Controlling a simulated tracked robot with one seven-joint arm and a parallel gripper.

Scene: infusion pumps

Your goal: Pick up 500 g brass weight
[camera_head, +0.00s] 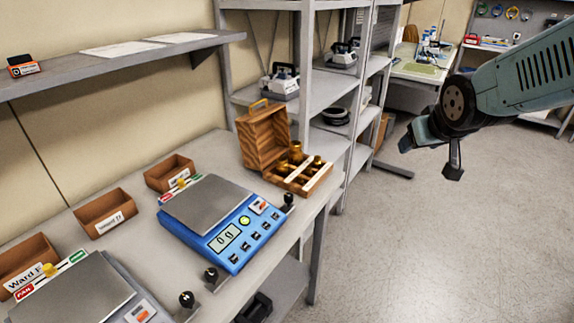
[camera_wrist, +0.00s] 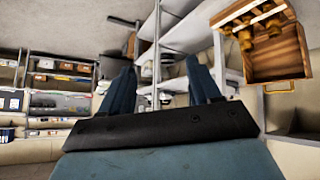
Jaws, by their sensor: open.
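An open wooden weight box (camera_head: 292,177) stands at the far right end of the bench, its lid tilted up. Several brass weights (camera_head: 296,153) sit in it; which one is the 500 g weight I cannot tell. In the wrist view the box (camera_wrist: 280,58) is at the upper right, with brass weights (camera_wrist: 246,38) in its compartments. My gripper (camera_head: 428,150) hangs over open floor, right of the bench and apart from the box. In the wrist view my gripper (camera_wrist: 162,85) shows its two fingers spread with nothing between them.
A blue scale (camera_head: 228,238) reading 0 g stands left of the box; a second scale (camera_head: 75,290) is at the lower left. Wooden bins (camera_head: 105,213) line the wall side. Metal shelves (camera_head: 330,92) rise behind the box. The floor (camera_head: 440,250) at right is clear.

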